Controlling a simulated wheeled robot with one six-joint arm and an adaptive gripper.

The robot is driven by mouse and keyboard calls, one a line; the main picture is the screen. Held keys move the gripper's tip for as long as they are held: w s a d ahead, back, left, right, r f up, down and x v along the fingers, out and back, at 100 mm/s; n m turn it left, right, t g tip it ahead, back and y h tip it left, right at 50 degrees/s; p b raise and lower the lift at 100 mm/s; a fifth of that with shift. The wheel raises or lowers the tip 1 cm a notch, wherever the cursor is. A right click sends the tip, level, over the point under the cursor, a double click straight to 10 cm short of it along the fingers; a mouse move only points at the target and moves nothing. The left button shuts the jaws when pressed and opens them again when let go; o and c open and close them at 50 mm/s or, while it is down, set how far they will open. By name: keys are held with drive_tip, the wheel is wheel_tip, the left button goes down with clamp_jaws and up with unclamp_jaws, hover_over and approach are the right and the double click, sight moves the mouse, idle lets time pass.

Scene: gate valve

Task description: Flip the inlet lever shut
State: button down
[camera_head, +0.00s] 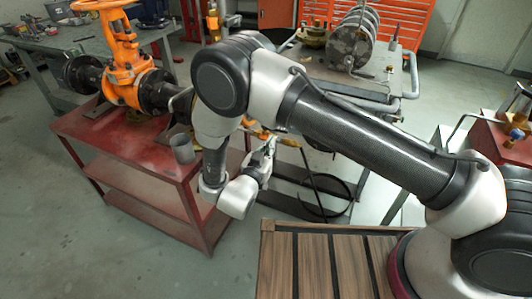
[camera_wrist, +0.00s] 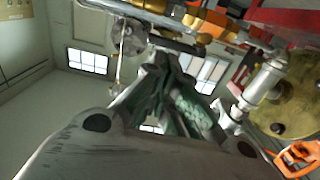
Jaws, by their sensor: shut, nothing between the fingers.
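An orange gate valve (camera_head: 122,65) with a handwheel on top and black flanges stands on a red table. My gripper (camera_head: 264,158) hangs low to the right of that table, partly hidden by my own wrist. In the wrist view my gripper (camera_wrist: 165,85) is shut and empty. Brass and orange fittings (camera_wrist: 205,22) on a pipe line run across the top of the wrist view, beyond the fingertips. I cannot tell for sure which part is the inlet lever; my arm hides part of the valve's right side in the head view.
The red table (camera_head: 140,155) has a grey cup (camera_head: 182,148) near its front right corner. A grey cart (camera_head: 378,88) with a flanged metal part stands behind my arm. A red box (camera_head: 490,140) with brass fittings is at the right. Open floor lies left of the table.

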drive_tip(key=x, duration=0.7)
drive_tip(key=shift+w, duration=0.3)
